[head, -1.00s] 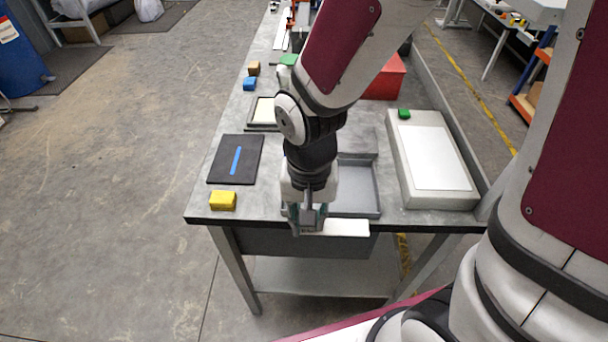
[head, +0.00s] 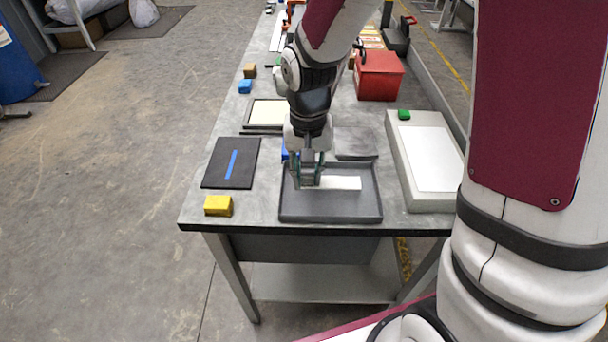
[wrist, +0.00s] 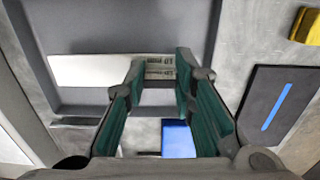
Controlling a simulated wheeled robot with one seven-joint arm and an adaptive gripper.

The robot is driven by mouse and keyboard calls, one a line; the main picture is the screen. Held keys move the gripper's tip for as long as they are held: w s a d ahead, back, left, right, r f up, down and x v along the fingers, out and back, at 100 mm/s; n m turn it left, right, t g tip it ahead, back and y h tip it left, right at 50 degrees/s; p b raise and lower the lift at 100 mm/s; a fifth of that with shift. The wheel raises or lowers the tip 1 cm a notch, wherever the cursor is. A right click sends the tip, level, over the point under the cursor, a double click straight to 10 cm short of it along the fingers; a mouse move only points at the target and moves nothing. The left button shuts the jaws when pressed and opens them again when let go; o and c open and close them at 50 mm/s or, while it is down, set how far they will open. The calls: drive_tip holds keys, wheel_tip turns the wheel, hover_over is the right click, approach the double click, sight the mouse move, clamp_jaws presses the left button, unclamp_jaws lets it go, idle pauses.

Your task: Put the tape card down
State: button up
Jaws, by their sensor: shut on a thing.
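The tape card, a long white strip (head: 342,183), is in my gripper (head: 310,184) by its left end in the head view. It lies level over the grey tray (head: 330,217), inside its outline. I cannot tell whether it touches the tray floor. In the wrist view the card (wrist: 85,71) sticks out to the left from my gripper (wrist: 160,68), whose green-padded fingers are shut on a marked end of it. The tray (wrist: 150,20) lies around it there.
A black board with a blue stripe (head: 218,174) and a yellow block (head: 218,206) lie left of the tray. A grey slab with a white top (head: 432,160) lies right. Behind are a framed cream panel (head: 266,113) and a red box (head: 378,78). A blue object (wrist: 178,138) lies below the fingers.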

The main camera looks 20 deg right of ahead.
sight(307, 182)
drive_tip(key=shift+w+f, duration=0.15)
drive_tip(key=shift+f, duration=1.6)
drive_tip(key=shift+f, duration=0.2)
drive_tip(key=o, duration=0.8)
drive_tip(key=shift+o, duration=0.2)
drive_tip(key=shift+r, duration=0.1)
wheel_tip(307, 182, up, 12)
drive_tip(key=shift+d+r, duration=0.1)
drive_tip(key=shift+r, duration=0.1)
drive_tip(key=s+d+r+n+t, duration=0.1)
drive_tip(key=s+d+r+t, duration=0.1)
drive_tip(key=s+r, duration=0.3)
drive_tip(key=s+d+r+n+t, duration=0.2)
drive_tip(key=s+r, duration=0.3)
drive_tip(key=s, duration=0.9)
drive_tip(key=shift+s+d+r+n, duration=0.2)
drive_tip(key=shift+d+r+n, duration=0.15)
drive_tip(key=shift+d, duration=0.25)
